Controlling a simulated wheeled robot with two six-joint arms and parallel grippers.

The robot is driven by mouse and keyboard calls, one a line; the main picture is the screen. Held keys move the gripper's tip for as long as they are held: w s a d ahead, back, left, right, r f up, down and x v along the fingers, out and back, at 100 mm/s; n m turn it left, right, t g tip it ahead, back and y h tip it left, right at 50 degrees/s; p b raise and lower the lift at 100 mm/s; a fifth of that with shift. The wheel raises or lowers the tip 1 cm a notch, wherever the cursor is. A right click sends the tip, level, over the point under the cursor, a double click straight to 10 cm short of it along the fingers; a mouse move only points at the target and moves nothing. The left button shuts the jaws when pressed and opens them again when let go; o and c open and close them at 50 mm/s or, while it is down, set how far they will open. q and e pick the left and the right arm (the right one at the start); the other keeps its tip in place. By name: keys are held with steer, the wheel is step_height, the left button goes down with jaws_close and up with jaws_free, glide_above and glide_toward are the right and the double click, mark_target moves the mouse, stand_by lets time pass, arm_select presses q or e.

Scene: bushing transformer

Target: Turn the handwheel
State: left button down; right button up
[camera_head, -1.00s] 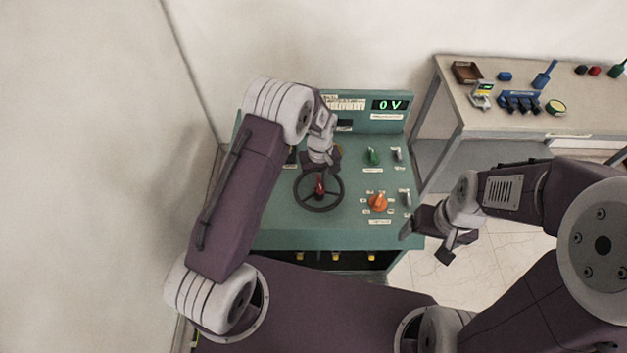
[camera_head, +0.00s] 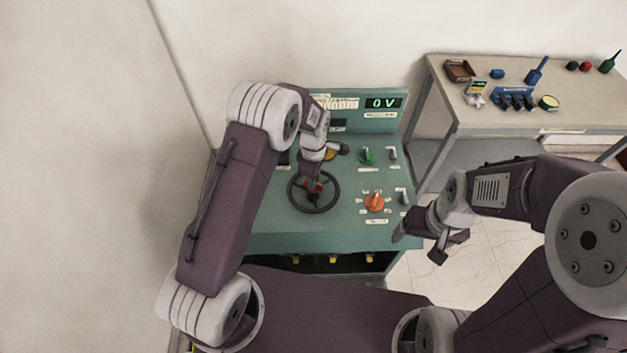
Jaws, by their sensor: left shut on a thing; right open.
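The black handwheel (camera_head: 334,201) lies on the sloping top of the green control console (camera_head: 280,228). A red part shows at its hub. My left gripper (camera_head: 313,187) reaches down from above onto the wheel's middle and is shut on the hub of the handwheel. The gripper and wrist hide the hub's upper side and part of the far rim. My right gripper (camera_head: 420,243) is open and empty, in the air off the console's right front corner, apart from the wheel.
The console has an orange knob (camera_head: 374,202), a green knob (camera_head: 367,156) and a display (camera_head: 383,103) reading 0 V. A side table (camera_head: 590,110) with several small objects stands at the back right. Bare floor shows between.

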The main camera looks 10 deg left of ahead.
arm_select(q)
steer(key=n, duration=0.5)
steer(key=shift+w+r+n+b, duration=0.1)
steer(key=shift+w+n+b, duration=0.05)
steer(key=shift+n+b, duration=0.2)
steer(key=shift+n, duration=2.45)
steer(key=c, duration=1.4)
jaws_free()
steer(key=shift+o, duration=0.2)
steer(key=shift+r+b, duration=0.35)
steer(key=shift+b, duration=0.05)
step_height(320, 180, up, 8)
steer(key=b, duration=0.1)
steer(key=shift+r+b, duration=0.15)
steer(key=shift+b, duration=0.25)
